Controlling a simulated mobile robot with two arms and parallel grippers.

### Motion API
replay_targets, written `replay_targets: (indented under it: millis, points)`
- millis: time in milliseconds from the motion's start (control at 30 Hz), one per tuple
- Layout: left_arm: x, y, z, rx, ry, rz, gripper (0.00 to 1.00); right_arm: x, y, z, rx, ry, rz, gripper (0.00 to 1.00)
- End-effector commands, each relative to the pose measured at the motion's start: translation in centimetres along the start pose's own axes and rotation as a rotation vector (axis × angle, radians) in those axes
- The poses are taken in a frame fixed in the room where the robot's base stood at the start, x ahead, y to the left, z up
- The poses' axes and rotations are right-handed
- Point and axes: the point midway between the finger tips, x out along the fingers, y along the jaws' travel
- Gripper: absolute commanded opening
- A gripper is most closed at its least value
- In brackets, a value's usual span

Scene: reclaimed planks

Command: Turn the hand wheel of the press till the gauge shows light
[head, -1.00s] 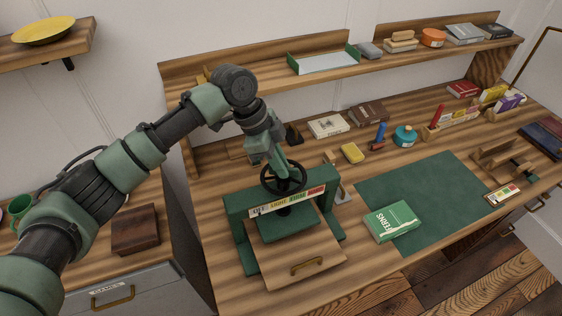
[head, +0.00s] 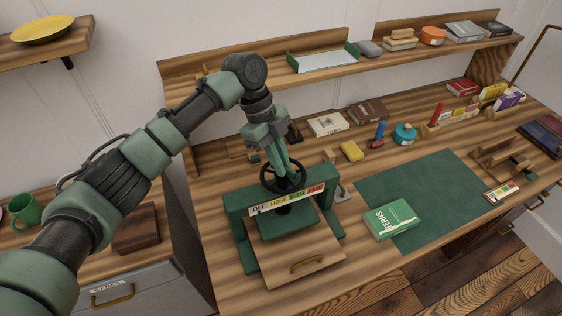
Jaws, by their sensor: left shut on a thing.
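The green press (head: 238,207) stands on the wooden desk with its black hand wheel (head: 269,188) on top. The fingers hide part of the wheel. My right gripper is not in view.
A yellow block (head: 352,151), a blue-handled stamp (head: 380,133) and a teal pot (head: 404,134) stand behind. A shelf (head: 290,76) runs along the wall above.

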Motion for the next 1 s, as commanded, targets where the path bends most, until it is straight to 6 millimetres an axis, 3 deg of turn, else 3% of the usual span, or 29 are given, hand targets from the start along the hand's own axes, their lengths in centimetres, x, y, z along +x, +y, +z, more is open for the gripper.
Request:
replay_targets:
  millis: [267,300,367,733,1000]
  points:
    - [-0.1,-0.1,0.0,0.0,-0.001,-0.002,0.0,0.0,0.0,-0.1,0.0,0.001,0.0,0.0]
    - [-0.1,-0.1,0.0,0.0,-0.001,-0.002,0.15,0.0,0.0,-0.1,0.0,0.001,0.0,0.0]
    - [-0.1,-0.1,0.0,0.0,-0.001,-0.002,0.32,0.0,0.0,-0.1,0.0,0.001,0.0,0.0]
    - [-0.3,-0.1,0.0,-0.001,-0.001,-0.003,0.32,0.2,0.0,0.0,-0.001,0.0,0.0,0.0]
    - [-4.4,-0.1,0.1,0.0,-0.002,-0.005,0.32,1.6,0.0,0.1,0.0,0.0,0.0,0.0]
